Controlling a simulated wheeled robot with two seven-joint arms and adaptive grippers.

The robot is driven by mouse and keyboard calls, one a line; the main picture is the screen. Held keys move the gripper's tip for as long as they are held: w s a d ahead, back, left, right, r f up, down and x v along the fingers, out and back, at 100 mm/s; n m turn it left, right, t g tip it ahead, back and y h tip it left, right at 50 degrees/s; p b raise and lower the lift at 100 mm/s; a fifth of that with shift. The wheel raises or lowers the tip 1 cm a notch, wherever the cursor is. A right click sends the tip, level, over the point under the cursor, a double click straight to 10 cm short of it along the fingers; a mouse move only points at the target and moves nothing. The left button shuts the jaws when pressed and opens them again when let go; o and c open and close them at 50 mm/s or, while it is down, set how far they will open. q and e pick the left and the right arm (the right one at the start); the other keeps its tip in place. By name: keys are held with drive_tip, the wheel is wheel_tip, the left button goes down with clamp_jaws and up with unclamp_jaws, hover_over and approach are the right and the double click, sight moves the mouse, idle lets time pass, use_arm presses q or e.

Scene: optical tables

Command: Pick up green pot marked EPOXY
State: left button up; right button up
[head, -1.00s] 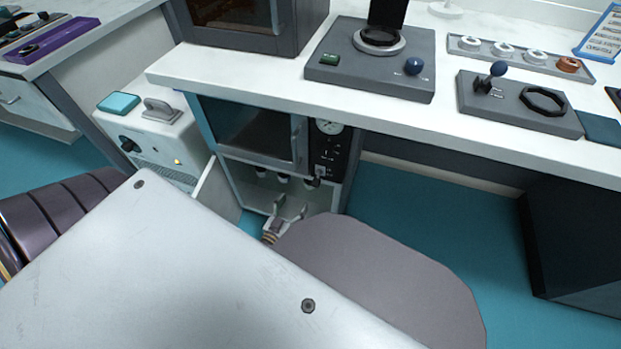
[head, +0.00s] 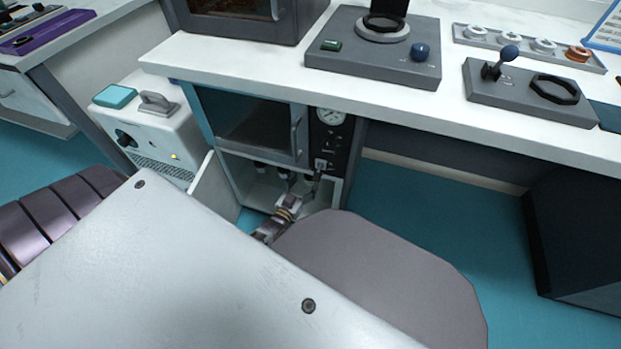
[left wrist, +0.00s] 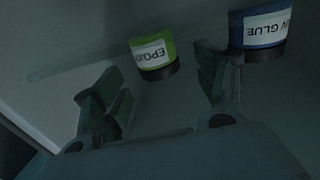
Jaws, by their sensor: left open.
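The green pot marked EPOXY (left wrist: 153,52) shows in the left wrist view, with a white label and a dark end. Its lettering is upside down in that picture. My left gripper (left wrist: 160,92) is open, its fingers on either side of a gap, with the green pot just beyond this gap and apart from both fingers. In the head view my left gripper (head: 301,187) reaches into the open lower compartment (head: 240,193) of the cabinet. The green pot cannot be made out there. My right gripper is not in view.
A blue pot marked GLUE (left wrist: 263,27) stands close to the right finger in the left wrist view. The cabinet's glass door (head: 250,125) above the compartment is shut. An opened flap (head: 213,190) stands at its left. The worktop (head: 230,62) overhangs it.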

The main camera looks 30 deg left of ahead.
sight(307, 180)
use_arm(q)
drive_tip(key=shift+w, duration=0.1)
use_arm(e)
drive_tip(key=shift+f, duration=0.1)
use_arm(q)
drive_tip(key=shift+w+f+b, duration=0.15)
drive_tip(key=shift+w+b, duration=0.85)
drive_tip(key=shift+w, duration=0.3)
drive_tip(key=shift+w+a+b, duration=0.15)
drive_tip(key=shift+w+b, duration=0.35)
drive_tip(key=shift+w, duration=0.7)
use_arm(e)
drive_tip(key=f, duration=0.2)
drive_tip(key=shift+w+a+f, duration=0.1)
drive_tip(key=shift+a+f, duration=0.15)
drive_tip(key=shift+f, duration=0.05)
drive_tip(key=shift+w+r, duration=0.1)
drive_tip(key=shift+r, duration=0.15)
use_arm(q)
drive_tip(key=shift+c, duration=1)
drive_tip(key=c, duration=0.9)
drive_tip(key=shift+c, duration=0.2)
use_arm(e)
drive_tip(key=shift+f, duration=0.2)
